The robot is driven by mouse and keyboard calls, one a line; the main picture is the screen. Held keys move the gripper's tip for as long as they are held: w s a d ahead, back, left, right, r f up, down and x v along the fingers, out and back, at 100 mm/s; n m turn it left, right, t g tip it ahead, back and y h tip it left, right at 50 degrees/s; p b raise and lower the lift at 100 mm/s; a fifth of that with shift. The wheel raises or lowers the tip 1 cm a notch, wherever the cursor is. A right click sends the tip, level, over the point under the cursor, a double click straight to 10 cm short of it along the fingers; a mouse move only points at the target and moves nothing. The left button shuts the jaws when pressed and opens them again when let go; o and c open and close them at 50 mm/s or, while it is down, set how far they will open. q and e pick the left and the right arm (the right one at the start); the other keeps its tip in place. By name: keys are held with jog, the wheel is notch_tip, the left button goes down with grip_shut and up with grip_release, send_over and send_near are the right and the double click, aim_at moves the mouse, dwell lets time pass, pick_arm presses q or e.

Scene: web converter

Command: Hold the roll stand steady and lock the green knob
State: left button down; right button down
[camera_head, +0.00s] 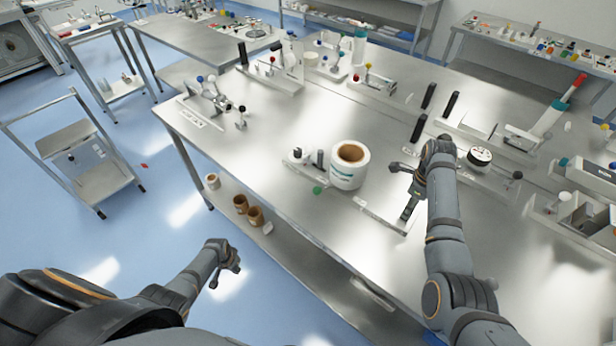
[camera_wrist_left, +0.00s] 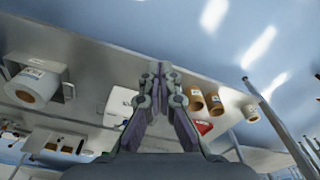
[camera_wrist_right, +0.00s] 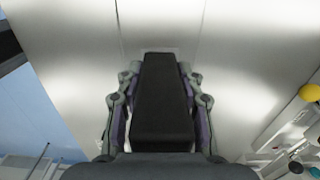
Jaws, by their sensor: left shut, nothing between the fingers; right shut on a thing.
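The roll stand's white roll (camera_head: 349,166) with a brown core stands near the table's front edge in the head view. The green knob (camera_head: 317,190) sits at the stand's front left, beside a dark upright post. The roll also shows in the left wrist view (camera_wrist_left: 35,86). My left gripper (camera_head: 232,266) is shut and empty, off the table's front left, well away from the stand; its closed fingers (camera_wrist_left: 161,72) fill the left wrist view's middle. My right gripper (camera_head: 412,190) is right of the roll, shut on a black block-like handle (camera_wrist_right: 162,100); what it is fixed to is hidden.
Brown cores (camera_head: 255,216) stand on the shelf below the table (camera_head: 285,220). Black upright posts (camera_head: 428,96) and metal fixtures (camera_head: 209,98) stand farther back. A cart (camera_head: 78,160) is at the left. The tabletop left of the roll is largely clear.

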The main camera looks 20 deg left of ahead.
aim_at(326, 188)
pick_arm(q)
jog(key=w+a+r+m+t+h, duration=0.1)
jog(key=w+a+r+h, duration=0.1)
jog(key=w+r, duration=0.95)
jog(key=w+a+r+m+h, duration=0.1)
jog(key=w+r+m+h, duration=0.1)
jog(key=w+r, duration=0.95)
jog(key=w+d+r+m+h, duration=0.1)
jog(key=w+d+r+m, duration=0.1)
jog(key=d+r, duration=0.5)
jog(key=w+d+r+m+g+h, duration=0.1)
jog(key=d+r+m, duration=0.1)
jog(key=d+r, duration=0.4)
notch_tip(326, 188, up, 3)
jog(key=shift+w+d+r+m+h, duration=0.1)
jog(key=shift+w+d+m+h, duration=0.2)
jog(key=shift+w+d+h, duration=0.1)
jog(key=x, duration=1.1)
jog(key=shift+s+d+r, duration=0.1)
jog(key=shift+s+d, duration=0.2)
jog(key=shift+s, duration=0.05)
jog(key=shift+s+d+f, duration=0.1)
jog(key=shift+s+d, duration=0.25)
jog(key=shift+d, duration=0.2)
jog(key=shift+s+d+f, duration=0.1)
jog(key=shift+s+d, duration=0.25)
jog(key=shift+d, duration=0.2)
jog(key=shift+s, duration=0.1)
